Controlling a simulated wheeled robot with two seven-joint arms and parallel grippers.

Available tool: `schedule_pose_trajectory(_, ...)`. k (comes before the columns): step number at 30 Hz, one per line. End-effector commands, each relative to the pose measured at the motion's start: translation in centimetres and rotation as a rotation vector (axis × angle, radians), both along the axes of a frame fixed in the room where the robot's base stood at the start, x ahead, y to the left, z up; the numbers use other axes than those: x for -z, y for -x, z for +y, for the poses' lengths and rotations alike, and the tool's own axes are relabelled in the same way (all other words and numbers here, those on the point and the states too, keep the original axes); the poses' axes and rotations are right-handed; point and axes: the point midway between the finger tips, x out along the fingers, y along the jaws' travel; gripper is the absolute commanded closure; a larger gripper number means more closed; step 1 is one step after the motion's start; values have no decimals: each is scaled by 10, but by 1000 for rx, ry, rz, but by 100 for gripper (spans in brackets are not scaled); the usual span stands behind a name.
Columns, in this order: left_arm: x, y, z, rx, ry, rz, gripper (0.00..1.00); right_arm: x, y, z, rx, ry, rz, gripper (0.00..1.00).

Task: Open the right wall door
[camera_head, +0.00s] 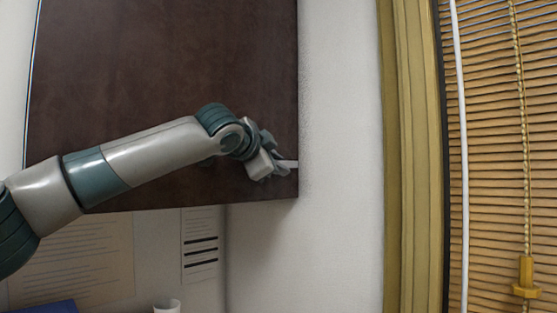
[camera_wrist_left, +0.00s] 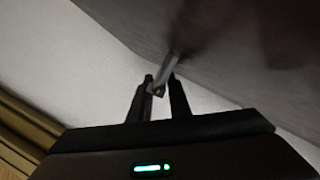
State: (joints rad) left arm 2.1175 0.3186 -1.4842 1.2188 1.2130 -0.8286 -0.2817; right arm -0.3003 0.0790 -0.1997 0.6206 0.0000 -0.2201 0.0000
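The wall door (camera_head: 150,70) is a dark brown panel high on the wall, and it looks closed. A small light metal handle (camera_head: 291,164) sits near its lower right corner. My left gripper (camera_head: 280,168) is at this handle. In the left wrist view the two dark fingers of my left gripper (camera_wrist_left: 161,80) stand close together on either side of the metal handle (camera_wrist_left: 168,70), apparently shut on it. The door's dark surface (camera_wrist_left: 250,40) fills the upper right there. My right gripper is not in view.
White wall (camera_head: 340,150) lies right of the door, then a yellowish window frame (camera_head: 408,150) and wooden blinds (camera_head: 490,150) with a hanging cord. Below the door are posted papers (camera_head: 200,245), a white cup (camera_head: 167,306) and a blue object (camera_head: 45,307).

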Motion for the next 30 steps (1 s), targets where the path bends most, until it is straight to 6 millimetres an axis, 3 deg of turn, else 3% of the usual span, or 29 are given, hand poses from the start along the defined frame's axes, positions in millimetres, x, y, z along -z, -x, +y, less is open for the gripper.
schedule_pose_trajectory(9,1,-2,-1,-1,0,0,83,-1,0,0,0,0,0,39)
schedule_pose_trajectory(10,1,-2,-1,-1,0,0,85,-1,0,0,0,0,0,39)
schedule_pose_trajectory(12,1,-2,-1,-1,0,0,100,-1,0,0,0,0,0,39)
schedule_pose_trajectory(23,1,2,1,6,0,1,100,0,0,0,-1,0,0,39)
schedule_pose_trajectory(30,3,21,10,44,1,2,100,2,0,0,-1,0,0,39)
